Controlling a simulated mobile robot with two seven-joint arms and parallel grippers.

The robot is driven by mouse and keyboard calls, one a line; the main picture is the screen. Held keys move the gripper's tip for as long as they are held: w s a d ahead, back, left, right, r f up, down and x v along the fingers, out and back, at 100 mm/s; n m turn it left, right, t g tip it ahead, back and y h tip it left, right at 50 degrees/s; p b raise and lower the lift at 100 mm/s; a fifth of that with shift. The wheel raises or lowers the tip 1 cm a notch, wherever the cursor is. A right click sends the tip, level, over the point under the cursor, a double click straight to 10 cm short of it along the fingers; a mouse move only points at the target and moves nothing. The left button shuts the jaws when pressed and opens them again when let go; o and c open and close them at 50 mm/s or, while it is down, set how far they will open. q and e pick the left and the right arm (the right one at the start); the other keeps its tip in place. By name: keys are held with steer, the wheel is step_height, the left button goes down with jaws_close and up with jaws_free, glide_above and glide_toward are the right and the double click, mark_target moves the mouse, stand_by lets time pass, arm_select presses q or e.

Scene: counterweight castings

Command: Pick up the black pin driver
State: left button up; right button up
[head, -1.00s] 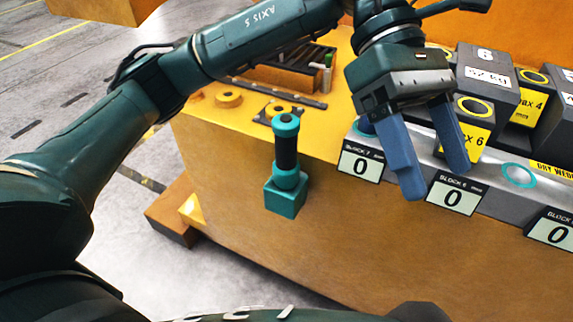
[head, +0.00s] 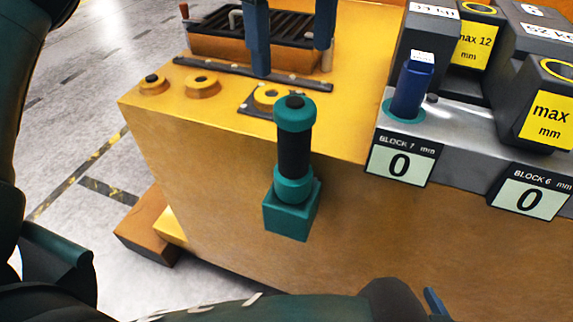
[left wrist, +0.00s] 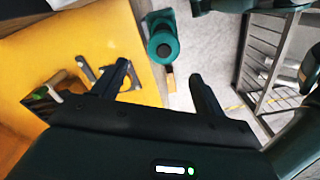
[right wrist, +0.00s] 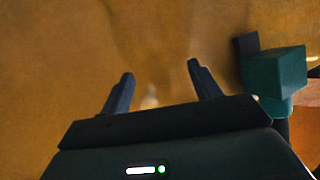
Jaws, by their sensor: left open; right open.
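The black pin driver (head: 293,155) has a black grip between teal collars. It stands upright in a teal block (head: 290,215) against the front of the yellow workbench. My left gripper (head: 291,60) is open and empty, its blue fingers pointing down above the bench top, behind the driver. In the left wrist view the driver's round teal top (left wrist: 163,45) shows beyond and between the open fingers (left wrist: 160,72), apart from them. My right gripper (right wrist: 160,72) is open and empty, facing the orange bench side. A teal block (right wrist: 275,75) shows at its right.
A dark slatted tray (head: 280,30) and yellow round bosses (head: 202,85) are on the bench top. A blue pin (head: 412,88) stands in a teal ring by the Block 7 sign (head: 402,160). Dark castings (head: 520,70) stand at right.

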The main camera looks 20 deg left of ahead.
mark_target(294, 129)
arm_select(q)
steer(key=f, duration=1.2)
steer(key=shift+s+d+f+b, duration=0.1)
steer(key=shift+s+d+b, duration=0.1)
steer(key=shift+s+b, duration=0.15)
jaws_close()
stand_by(0.4)
